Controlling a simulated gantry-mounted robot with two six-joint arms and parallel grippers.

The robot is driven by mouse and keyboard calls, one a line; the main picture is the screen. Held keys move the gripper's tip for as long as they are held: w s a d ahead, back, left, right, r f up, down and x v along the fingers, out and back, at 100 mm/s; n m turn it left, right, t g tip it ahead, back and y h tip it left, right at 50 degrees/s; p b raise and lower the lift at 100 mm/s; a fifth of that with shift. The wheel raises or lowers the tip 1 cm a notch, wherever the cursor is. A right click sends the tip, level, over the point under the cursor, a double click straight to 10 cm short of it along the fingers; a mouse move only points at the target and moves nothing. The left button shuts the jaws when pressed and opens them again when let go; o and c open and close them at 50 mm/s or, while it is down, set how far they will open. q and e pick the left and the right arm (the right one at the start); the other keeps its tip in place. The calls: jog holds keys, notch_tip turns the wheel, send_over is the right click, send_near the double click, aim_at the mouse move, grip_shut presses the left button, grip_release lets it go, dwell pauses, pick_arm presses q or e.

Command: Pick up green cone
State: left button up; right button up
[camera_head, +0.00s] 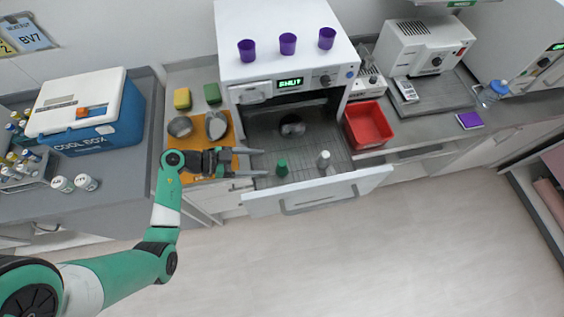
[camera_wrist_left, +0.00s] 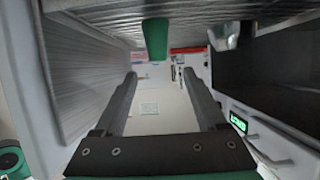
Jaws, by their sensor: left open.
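The small green cone (camera_head: 281,168) stands in the pulled-out drawer (camera_head: 259,204) of the white machine, near the drawer's front left. It also shows in the left wrist view (camera_wrist_left: 156,38) at the top, sideways between my two fingers and apart from them. My left gripper (camera_head: 262,163) is open and empty, pointing right, with its fingertips just left of the cone. It shows in the left wrist view (camera_wrist_left: 160,75) with both fingers spread. A grey-white cone-like piece (camera_head: 323,160) stands to the right of the green cone. My right gripper is out of view.
A dark rounded object (camera_head: 292,126) sits further back in the drawer. The white machine (camera_head: 270,40) carries purple cups on top. A red tray (camera_head: 367,125) stands right of the drawer; an orange mat (camera_head: 226,166) with metal bowls lies left. A cool box (camera_head: 92,132) is far left.

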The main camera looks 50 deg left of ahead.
aim_at(279, 162)
pick_arm(q)
jog(key=b+x, duration=0.2)
jog(key=x, duration=0.4)
jog(key=shift+w+d+f, duration=0.1)
jog(key=shift+w+f, duration=0.1)
jog(key=b+x, duration=0.1)
jog(key=x, duration=0.1)
jog(key=b+x, duration=0.1)
jog(key=x, duration=0.1)
jog(key=shift+w+d+f+b, duration=0.15)
jog(key=shift+d+f+b, duration=0.2)
jog(key=shift+f, duration=0.1)
jog(key=shift+w+d, duration=0.1)
jog(key=shift+w, duration=0.05)
grip_shut()
